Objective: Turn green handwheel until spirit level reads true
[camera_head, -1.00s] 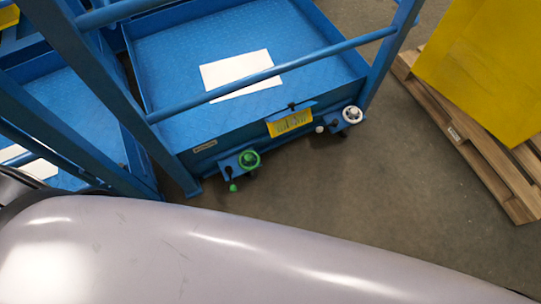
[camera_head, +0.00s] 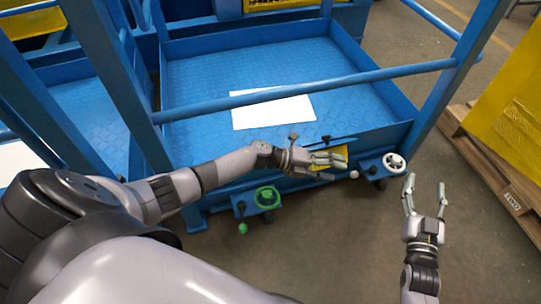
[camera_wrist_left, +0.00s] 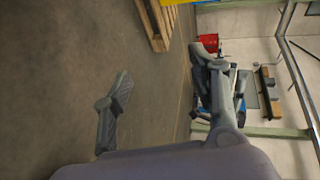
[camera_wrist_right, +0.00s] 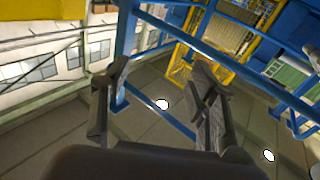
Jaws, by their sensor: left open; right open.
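The green handwheel (camera_head: 267,197) is on a blue bracket low on the front edge of the blue platform, with a small green knob (camera_head: 242,228) below left of it. My left gripper (camera_head: 328,161) is open and empty, in front of a yellow plate (camera_head: 341,153) on the platform edge, up and right of the green wheel. It partly hides that plate. My right gripper (camera_head: 425,193) is open and empty over the floor, right of the platform. Open fingers also show in the left wrist view (camera_wrist_left: 165,95) and right wrist view (camera_wrist_right: 157,100). I cannot make out the spirit level.
A white handwheel (camera_head: 394,162) and white knob (camera_head: 354,174) are at the platform's right front corner. A blue rail (camera_head: 300,90) crosses above the platform, and blue posts stand at both sides. A wooden pallet (camera_head: 490,165) with a yellow block (camera_head: 510,110) is at right.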

